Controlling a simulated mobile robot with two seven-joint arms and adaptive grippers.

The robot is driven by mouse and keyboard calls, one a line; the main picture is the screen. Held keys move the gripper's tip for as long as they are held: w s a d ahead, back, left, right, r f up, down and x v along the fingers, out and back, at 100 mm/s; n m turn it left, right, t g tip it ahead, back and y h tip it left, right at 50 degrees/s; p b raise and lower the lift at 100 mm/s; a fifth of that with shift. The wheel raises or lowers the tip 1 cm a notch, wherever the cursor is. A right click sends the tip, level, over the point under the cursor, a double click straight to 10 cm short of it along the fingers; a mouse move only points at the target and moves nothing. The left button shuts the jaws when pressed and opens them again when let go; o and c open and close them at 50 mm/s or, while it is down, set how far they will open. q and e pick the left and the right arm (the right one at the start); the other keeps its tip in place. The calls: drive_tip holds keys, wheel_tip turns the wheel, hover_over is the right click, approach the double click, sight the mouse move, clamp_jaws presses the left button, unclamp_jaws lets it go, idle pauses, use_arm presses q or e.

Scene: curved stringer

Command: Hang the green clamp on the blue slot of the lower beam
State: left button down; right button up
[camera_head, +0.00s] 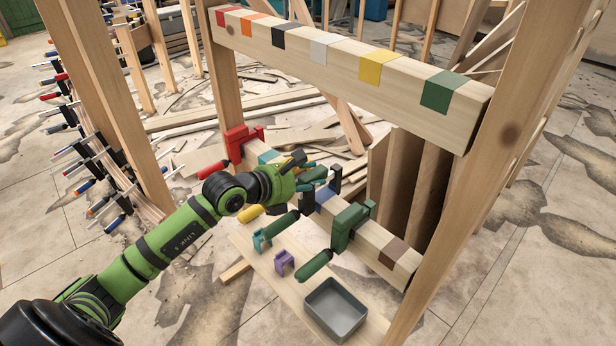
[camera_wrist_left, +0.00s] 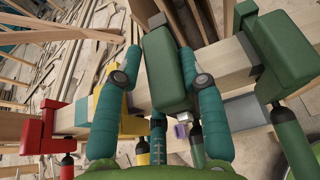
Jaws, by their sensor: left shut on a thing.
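My left gripper (camera_head: 308,177) is at the lower beam (camera_head: 373,238), beside the blue slot (camera_head: 323,195). In the left wrist view its two fingers (camera_wrist_left: 165,92) close on either side of a green clamp (camera_wrist_left: 166,68). That clamp's dark green handle (camera_head: 281,223) hangs in front of the beam; its body is partly hidden by the gripper in the head view. The clamp is at the beam, but I cannot tell whether it rests on it. A second green clamp (camera_head: 350,226) hangs on the beam just to the right. My right gripper is out of view.
A red clamp (camera_head: 238,142) hangs on the beam to the left, and a yellow clamp (camera_wrist_left: 103,118) hangs between. The upper beam (camera_head: 300,58) crosses above.

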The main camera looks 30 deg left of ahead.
use_arm(q)
drive_tip(key=shift+f+b, duration=1.15)
drive_tip(key=shift+f, duration=0.25)
drive_tip(key=shift+f+b, duration=0.35)
drive_tip(key=shift+f, duration=0.15)
drive_tip(key=c, duration=0.7)
unclamp_jaws()
drive_tip(key=shift+f, duration=0.2)
drive_tip(key=v, duration=1.2)
drive_tip(key=shift+r, duration=0.2)
drive_tip(key=shift+d, duration=0.1)
